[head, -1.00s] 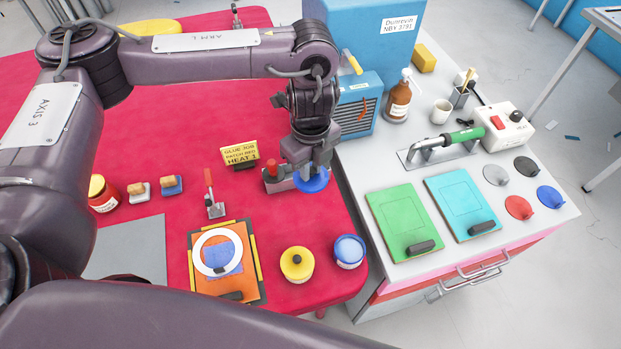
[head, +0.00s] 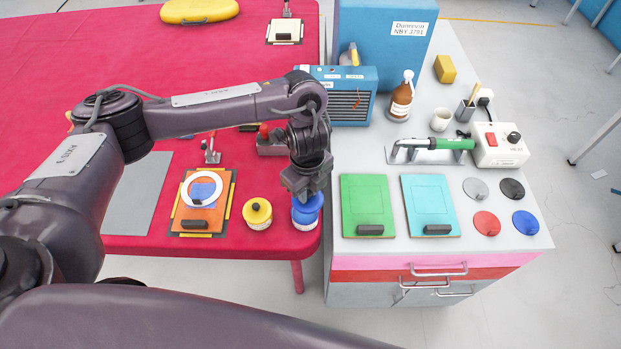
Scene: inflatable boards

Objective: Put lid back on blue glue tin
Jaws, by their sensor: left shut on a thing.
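The blue glue tin (head: 304,224) stands near the front right corner of the red table, with its pale label facing me. My left gripper (head: 307,196) points down right above the tin and is shut on the blue lid (head: 312,206). The lid overlaps the tin's top in the head view. I cannot tell whether it is seated or just above the rim. The fingertips and lid knob are mostly hidden by the gripper body. My right gripper is not in view.
A yellow tin (head: 257,213) with its lid on stands close to the left. An orange board (head: 198,222) with a white ring lies further left. The grey bench (head: 470,245) on the right holds green and cyan boards, coloured discs and a heat tool (head: 440,144).

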